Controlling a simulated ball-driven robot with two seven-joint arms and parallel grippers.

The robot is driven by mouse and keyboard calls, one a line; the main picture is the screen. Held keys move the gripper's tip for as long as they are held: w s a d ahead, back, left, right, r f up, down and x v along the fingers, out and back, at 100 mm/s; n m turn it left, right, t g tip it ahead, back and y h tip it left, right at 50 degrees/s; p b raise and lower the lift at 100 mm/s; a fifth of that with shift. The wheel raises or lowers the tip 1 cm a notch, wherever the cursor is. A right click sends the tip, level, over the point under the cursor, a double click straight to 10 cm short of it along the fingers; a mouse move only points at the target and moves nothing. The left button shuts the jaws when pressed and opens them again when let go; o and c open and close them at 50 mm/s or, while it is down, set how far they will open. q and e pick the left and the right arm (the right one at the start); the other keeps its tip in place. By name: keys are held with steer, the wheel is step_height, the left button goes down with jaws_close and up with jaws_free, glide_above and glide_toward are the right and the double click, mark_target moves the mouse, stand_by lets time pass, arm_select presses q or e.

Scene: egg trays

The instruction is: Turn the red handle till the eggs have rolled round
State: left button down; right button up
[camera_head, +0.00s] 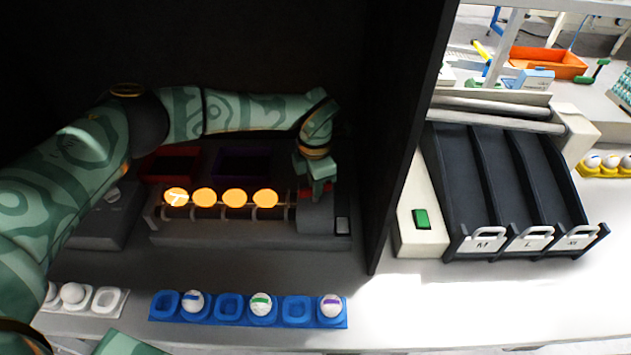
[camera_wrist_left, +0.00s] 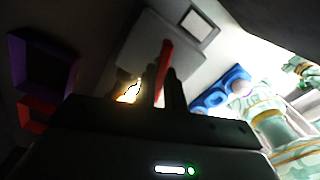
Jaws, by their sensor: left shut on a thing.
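Several eggs (camera_head: 234,198) glow orange in a row on the roller rack (camera_head: 225,239) inside the dark booth. The leftmost egg (camera_head: 176,198) shows a bright, branching pale mark. The red handle (camera_wrist_left: 166,56) sits at the right end of the rack, by the grey end box (camera_head: 316,220); in the head view it is mostly hidden behind my gripper. My left gripper (camera_head: 318,190) reaches down over it and is shut on it; the left wrist view shows the handle between the dark fingers (camera_wrist_left: 163,88). One glowing egg (camera_wrist_left: 130,92) shows beside them. My right gripper is not seen.
A red bin (camera_head: 171,162) and a purple bin (camera_head: 243,163) stand behind the rack. A blue tray (camera_head: 228,309) with marked eggs and a white tray (camera_head: 118,302) lie in front. The booth's dark wall (camera_head: 395,140) stands close on the right, with black lanes (camera_head: 505,190) beyond.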

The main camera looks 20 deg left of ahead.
arm_select(q)
steer(key=m, duration=0.4)
steer(key=shift+r+m, duration=0.1)
steer(key=shift+m, duration=2.5)
steer(key=c, duration=1.5)
jaws_free()
step_height(320, 180, up, 16)
steer(key=shift+r+p, duration=0.15)
steer(key=shift+p, duration=0.45)
